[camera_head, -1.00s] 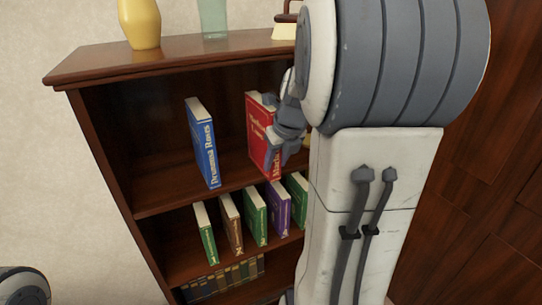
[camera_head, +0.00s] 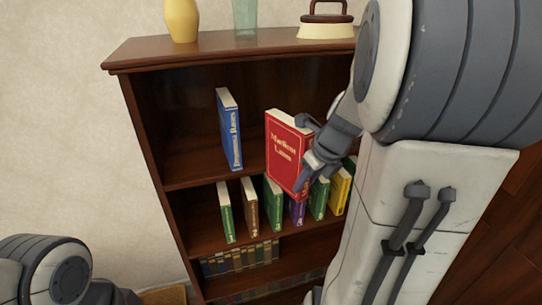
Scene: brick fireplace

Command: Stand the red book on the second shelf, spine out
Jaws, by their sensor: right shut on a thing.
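The red book (camera_head: 287,152) with pale lettering is upright, its cover turned toward me, in front of the bookcase. My right gripper (camera_head: 309,162) is shut on its right edge. The book's lower end overlaps the tops of the books on the second shelf (camera_head: 202,222); I cannot tell whether it touches them. That shelf holds several upright books, green (camera_head: 224,212), brown (camera_head: 250,206), purple (camera_head: 297,210) and yellow (camera_head: 340,190). My left gripper is out of view; only part of my left arm shows at lower left.
A blue book (camera_head: 229,130) stands on the top shelf, with free room to its left. A row of dark books (camera_head: 240,258) fills part of the shelf below. A yellow vase (camera_head: 181,20), a glass vase (camera_head: 245,16) and a handled object (camera_head: 326,22) stand on top.

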